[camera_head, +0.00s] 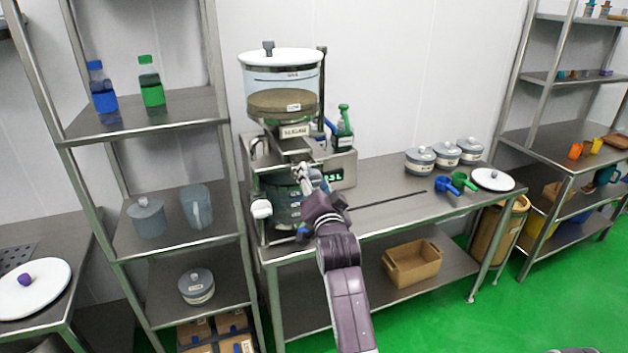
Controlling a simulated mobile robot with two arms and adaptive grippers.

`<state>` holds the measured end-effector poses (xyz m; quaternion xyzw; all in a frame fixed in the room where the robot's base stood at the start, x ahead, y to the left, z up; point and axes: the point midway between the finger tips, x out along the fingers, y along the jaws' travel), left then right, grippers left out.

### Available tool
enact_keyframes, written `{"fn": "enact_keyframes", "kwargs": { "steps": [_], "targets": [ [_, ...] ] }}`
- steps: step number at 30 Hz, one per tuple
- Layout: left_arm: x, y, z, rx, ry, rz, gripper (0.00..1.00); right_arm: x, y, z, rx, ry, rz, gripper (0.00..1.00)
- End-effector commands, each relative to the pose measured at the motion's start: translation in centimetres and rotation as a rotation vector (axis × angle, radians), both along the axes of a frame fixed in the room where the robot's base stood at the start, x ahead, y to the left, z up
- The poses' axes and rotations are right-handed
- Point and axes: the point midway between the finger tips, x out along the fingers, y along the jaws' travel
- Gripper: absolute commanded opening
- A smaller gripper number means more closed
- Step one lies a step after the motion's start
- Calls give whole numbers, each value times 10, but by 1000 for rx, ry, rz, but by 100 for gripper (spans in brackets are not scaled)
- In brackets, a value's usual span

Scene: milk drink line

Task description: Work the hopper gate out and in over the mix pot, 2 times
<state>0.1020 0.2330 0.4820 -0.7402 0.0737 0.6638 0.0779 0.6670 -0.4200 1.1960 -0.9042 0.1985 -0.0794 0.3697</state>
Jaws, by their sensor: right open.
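The hopper (261,78) is a clear drum with a white lid and brown contents, labelled SUGAR at its neck, on a metal stand on the middle table. The metal gate part (290,146) sits under the neck. My left gripper is out of view.
A display (335,176) and a green bottle (343,135) stand close by the hopper. Lidded pots (420,160), blue and green scoops (458,180) and a white lid (493,179) are on the table's right. The table's middle is mostly clear. A shelf rack (150,118) stands left.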

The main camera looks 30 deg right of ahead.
Motion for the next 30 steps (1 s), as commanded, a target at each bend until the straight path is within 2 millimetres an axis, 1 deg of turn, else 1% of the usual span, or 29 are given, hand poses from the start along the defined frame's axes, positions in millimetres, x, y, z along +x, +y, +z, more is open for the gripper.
{"fn": "enact_keyframes", "kwargs": {
  "steps": [3, 7, 15, 18, 21, 30],
  "targets": [
    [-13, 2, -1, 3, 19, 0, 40, -1, 1, 1, -1, -1, 0, 48],
    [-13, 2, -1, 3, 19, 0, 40, -9, 5, -1, 1, 0, 1, 48],
    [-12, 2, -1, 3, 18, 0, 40, -46, 21, -1, 1, 1, 0, 48],
    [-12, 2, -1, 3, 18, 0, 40, -57, 26, -1, 2, 2, 1, 48],
    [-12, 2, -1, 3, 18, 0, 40, -64, 29, -1, 2, 2, -1, 48],
    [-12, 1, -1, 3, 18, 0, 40, -67, 31, -1, 1, 1, 0, 48]
  ]
}}
